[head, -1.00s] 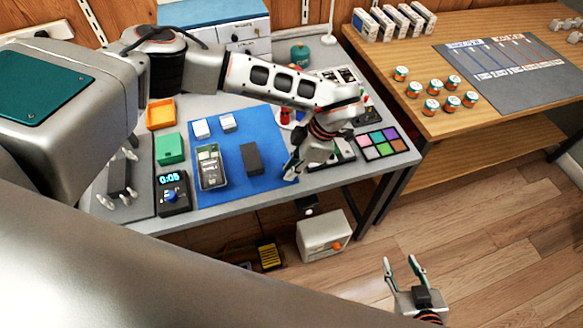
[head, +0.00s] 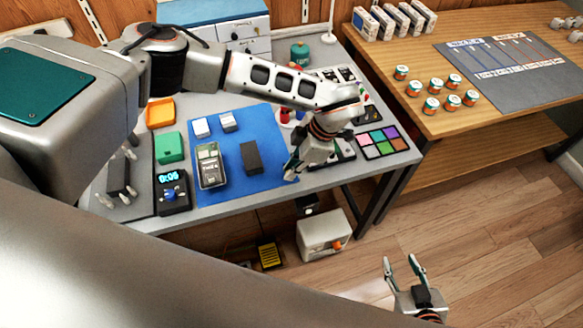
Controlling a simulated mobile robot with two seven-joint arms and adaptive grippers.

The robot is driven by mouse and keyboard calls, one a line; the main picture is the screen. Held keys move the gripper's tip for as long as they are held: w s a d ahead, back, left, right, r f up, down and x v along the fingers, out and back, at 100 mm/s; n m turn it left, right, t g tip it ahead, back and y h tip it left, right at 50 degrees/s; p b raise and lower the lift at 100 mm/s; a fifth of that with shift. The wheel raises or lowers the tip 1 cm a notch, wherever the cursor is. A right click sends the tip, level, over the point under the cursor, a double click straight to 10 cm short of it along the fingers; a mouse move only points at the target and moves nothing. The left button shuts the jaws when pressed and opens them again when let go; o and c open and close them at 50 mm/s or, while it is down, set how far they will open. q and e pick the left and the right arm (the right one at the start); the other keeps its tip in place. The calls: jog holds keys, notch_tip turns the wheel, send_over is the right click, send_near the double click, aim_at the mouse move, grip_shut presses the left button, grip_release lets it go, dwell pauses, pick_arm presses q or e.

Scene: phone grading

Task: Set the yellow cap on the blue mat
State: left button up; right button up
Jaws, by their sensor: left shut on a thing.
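The blue mat (head: 233,178) lies flat on the grey bench. A phone-like device (head: 210,166), a dark block (head: 251,157) and two small white boxes (head: 201,127) are on it. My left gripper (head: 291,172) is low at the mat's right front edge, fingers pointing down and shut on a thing. That thing is too small or too hidden to make out. I cannot pick out a yellow cap anywhere in view. My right gripper (head: 403,268) is open and empty, over the floor at the lower right, away from the bench.
An orange tray (head: 160,113), a green box (head: 169,148) and a timer (head: 173,192) stand left of the mat. A colour palette (head: 381,142) lies to its right. Several small jars (head: 432,106) stand on the wooden table. The mat's front part is bare.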

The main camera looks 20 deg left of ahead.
pick_arm(q)
jog(key=shift+f, duration=0.1)
dwell(0.3)
jog(key=o, duration=0.8)
jog(key=o, duration=0.4)
jog(key=shift+r+p, duration=0.5)
jog(key=shift+r, duration=0.2)
